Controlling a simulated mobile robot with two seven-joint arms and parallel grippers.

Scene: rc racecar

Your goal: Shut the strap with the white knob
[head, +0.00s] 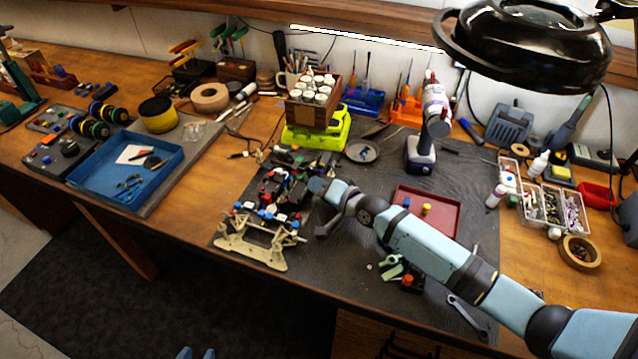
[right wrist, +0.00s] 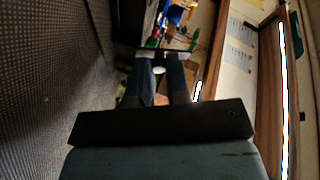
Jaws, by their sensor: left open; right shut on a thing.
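The racecar (head: 250,245) sits on the dark mat, with a beige end plate, black body and several red, blue and white small parts. My right gripper (head: 314,188) reaches the car's right side from the right. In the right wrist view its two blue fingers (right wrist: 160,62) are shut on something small. A pale patch shows between them, which fits the white knob, but the strap is too dark and small to make out. My left gripper (head: 196,353) is open and empty at the bottom edge of the head view, well away from the car; only its fingertips show.
A yellow-green box (head: 316,133) with a wooden holder on it stands behind the car. A red tray (head: 427,210) and a drill (head: 424,150) are to the right. A blue tray (head: 125,168) lies to the left. A black lamp (head: 525,45) hangs at upper right.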

